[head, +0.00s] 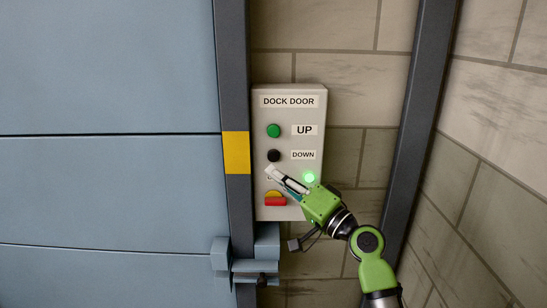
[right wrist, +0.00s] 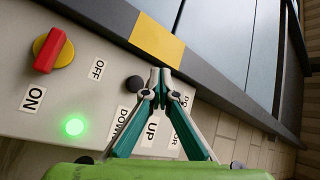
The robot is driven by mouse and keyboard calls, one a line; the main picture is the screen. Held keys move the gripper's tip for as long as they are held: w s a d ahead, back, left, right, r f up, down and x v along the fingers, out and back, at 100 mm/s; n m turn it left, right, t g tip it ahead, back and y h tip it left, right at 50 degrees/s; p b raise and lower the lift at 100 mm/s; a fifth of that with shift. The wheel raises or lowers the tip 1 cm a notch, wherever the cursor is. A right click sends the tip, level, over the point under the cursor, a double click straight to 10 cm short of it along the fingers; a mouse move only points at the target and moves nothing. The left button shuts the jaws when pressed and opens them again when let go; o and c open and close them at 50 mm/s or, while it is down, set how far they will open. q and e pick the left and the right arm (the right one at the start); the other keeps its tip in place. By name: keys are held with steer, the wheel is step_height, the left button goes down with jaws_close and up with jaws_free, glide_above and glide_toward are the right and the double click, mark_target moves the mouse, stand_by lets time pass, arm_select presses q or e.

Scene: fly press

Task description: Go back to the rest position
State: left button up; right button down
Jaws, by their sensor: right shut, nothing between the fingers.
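My right gripper (head: 270,173) is shut and empty in front of the control panel (head: 312,215), below the black DOWN button (head: 274,155). Its fingertips also meet in the right wrist view (right wrist: 160,74); I cannot tell whether they touch the panel. The rotary switch (head: 275,201), a red handle on a yellow base, sits below the fingertips. In the right wrist view the handle (right wrist: 49,51) is clear of the fingers and lies lengthwise towards the ON label (right wrist: 33,99). A green lamp (head: 309,177) glows beside the gripper. My left gripper is not in view.
The green UP button (head: 273,130) is at the upper panel. A blue door (head: 110,190) stands to the left, behind a dark post with a yellow band (head: 236,153). Another dark post (head: 418,120) and block walls are to the right. A blue bracket (head: 250,262) juts out below the panel.

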steer(key=s+d+f+m+g+h, duration=0.1)
steer(key=d+f+h, duration=0.15)
steer(key=f, duration=1.05)
steer(key=d+f+g+h, duration=0.1)
steer(key=d+f+h, duration=0.15)
steer(key=f, duration=1.05)
steer(key=s+d+f+m+g+h, duration=0.1)
steer(key=d+f+h, duration=0.15)
steer(key=f, duration=1.05)
steer(key=s+d+f+n+g+h, duration=0.1)
steer(key=s+d+f, duration=0.1)
steer(key=s+f, duration=0.45)
steer(key=s+d+f+g+h, duration=0.1)
steer(key=s+f+g+h, duration=0.15)
steer(key=f, duration=0.75)
steer(key=s+d+f+n+g+h, duration=0.15)
steer(key=s+d+f, duration=0.25)
steer(key=s+f, duration=0.7)
steer(key=s+d+f+n+g+h, duration=0.1)
steer(key=s+d+f+g, duration=0.15)
steer(key=s+f, duration=0.85)
steer(key=s+d+f+n+g, duration=0.1)
steer(key=s+d+f+n, duration=0.1)
steer(key=s, duration=1.2)
steer(key=s+d+f+n+g, duration=0.1)
steer(key=s+d+f+g, duration=0.1)
steer(key=s, duration=1.2)
steer(key=shift+d+n+h, duration=0.35)
steer(key=shift+d+h, duration=0.1)
steer(key=shift+d, duration=0.45)
